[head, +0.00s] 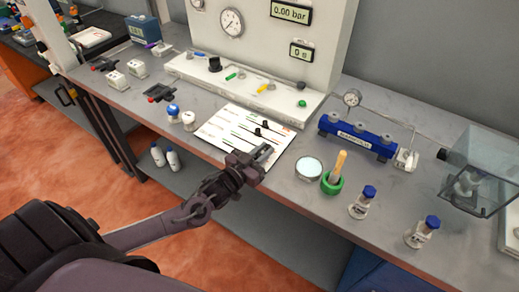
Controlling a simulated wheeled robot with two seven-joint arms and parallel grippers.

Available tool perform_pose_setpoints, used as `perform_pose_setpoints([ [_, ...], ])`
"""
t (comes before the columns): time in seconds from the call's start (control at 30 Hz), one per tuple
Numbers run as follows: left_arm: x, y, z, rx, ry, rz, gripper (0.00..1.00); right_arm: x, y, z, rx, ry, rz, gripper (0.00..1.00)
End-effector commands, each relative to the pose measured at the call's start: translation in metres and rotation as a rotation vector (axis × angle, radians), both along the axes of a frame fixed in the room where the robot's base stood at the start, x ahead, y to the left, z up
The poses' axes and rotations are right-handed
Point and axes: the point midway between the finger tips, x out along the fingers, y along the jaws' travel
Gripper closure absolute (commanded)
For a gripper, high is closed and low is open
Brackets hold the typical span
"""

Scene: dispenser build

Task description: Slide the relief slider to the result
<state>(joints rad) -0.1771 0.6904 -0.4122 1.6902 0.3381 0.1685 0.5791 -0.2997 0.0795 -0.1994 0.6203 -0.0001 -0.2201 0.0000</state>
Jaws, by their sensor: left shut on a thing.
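A white slider card (225,125) with several printed lines lies on the grey bench. Two black slider knobs (265,124) show on its right half, one just in front of the other. My left gripper (262,156) is over the card's near right edge, with its jaws closed. What it grips, most likely the relief slider's knob, is hidden by the fingers. The card's lettering is too small to read, so the result mark cannot be made out. My right gripper is not in view.
A white panel (262,55) with gauges and displays stands behind the card. Two small capped jars (188,120) stand left of it. A white dish (309,167) and a green mortar (332,183) with a pestle stand to the right. A blue manifold (357,135) lies farther right.

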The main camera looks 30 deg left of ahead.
Motion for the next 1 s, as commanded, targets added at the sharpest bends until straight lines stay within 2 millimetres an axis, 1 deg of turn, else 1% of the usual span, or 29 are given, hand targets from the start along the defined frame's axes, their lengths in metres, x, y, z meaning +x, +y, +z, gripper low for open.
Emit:
perform_pose_setpoints([
  [0.03, -0.003, -0.010, -0.003, -0.009, 0.006, -0.022, 0.80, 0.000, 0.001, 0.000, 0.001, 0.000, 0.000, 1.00],
  [0.17, -0.003, -0.009, -0.003, -0.009, 0.007, -0.021, 0.63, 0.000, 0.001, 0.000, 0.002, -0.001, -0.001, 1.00],
  [0.2, -0.003, -0.009, -0.003, -0.009, 0.007, -0.021, 0.61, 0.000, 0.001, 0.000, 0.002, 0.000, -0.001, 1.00],
  [0.63, -0.002, -0.006, -0.002, -0.005, 0.005, -0.015, 0.61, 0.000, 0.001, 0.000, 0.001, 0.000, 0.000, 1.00],
  [0.73, -0.005, -0.005, -0.003, -0.005, 0.006, -0.014, 0.61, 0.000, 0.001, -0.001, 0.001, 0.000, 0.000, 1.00],
  [0.87, -0.018, -0.002, -0.005, -0.005, 0.009, -0.014, 0.61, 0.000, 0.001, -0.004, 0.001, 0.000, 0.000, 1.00],
  [1.0, -0.039, 0.003, -0.005, -0.004, 0.010, -0.015, 0.61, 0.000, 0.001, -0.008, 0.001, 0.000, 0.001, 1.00],
])
